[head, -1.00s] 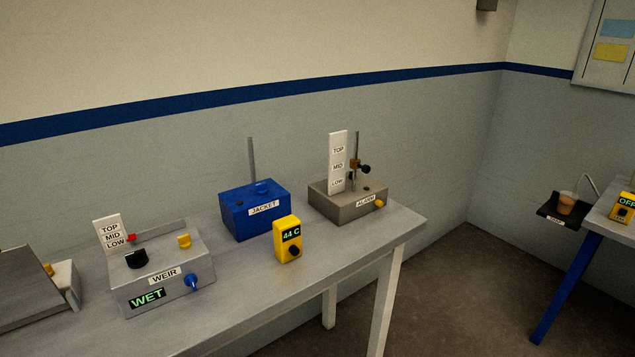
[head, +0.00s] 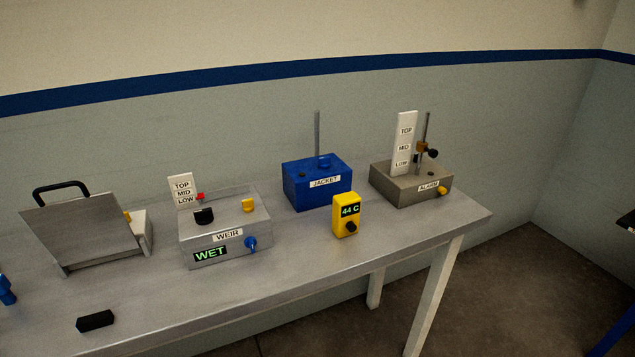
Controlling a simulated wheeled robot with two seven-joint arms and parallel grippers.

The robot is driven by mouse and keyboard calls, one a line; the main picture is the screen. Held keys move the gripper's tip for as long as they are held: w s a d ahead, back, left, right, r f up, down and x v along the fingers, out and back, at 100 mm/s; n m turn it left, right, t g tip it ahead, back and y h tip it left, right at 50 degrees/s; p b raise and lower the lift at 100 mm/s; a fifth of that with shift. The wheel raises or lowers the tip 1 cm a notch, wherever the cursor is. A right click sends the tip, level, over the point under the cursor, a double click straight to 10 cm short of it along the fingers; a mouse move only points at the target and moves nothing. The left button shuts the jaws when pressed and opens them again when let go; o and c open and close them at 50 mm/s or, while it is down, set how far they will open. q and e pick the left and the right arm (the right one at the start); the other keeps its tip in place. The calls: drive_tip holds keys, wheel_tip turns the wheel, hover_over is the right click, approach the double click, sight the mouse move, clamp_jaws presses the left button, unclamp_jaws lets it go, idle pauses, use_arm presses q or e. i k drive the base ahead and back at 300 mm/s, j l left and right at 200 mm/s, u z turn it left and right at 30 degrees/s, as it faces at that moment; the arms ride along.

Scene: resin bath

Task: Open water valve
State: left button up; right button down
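A grey box labelled WEIR (head: 200,232) stands on the bench in the head view, its green display reading WET. A blue knob (head: 250,243) sits on its front right; I cannot tell if this is the water valve. The box also carries a black knob (head: 204,216), a yellow knob (head: 249,205) and a red pointer beside a TOP/MID/LOW card. A blue object (head: 6,291), partly cut off, shows at the left edge; it may be a valve handle. Neither of my grippers is in view.
On the grey bench (head: 300,262) stand a blue JACKET box (head: 300,195), a yellow 44 C unit (head: 340,228), an ALARM box (head: 400,190) with a post, a hinged plate (head: 85,235) with a black handle, and a black block (head: 95,321). The bench ends at right.

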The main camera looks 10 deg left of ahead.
sight(323, 163)
drive_tip(key=i+l+u, duration=0.15)
drive_tip(key=u, duration=0.25)
drive_tip(key=i+l+u, duration=0.2)
drive_tip(key=u, duration=0.15)
drive_tip(key=i+l+u, duration=0.25)
drive_tip(key=u, duration=0.15)
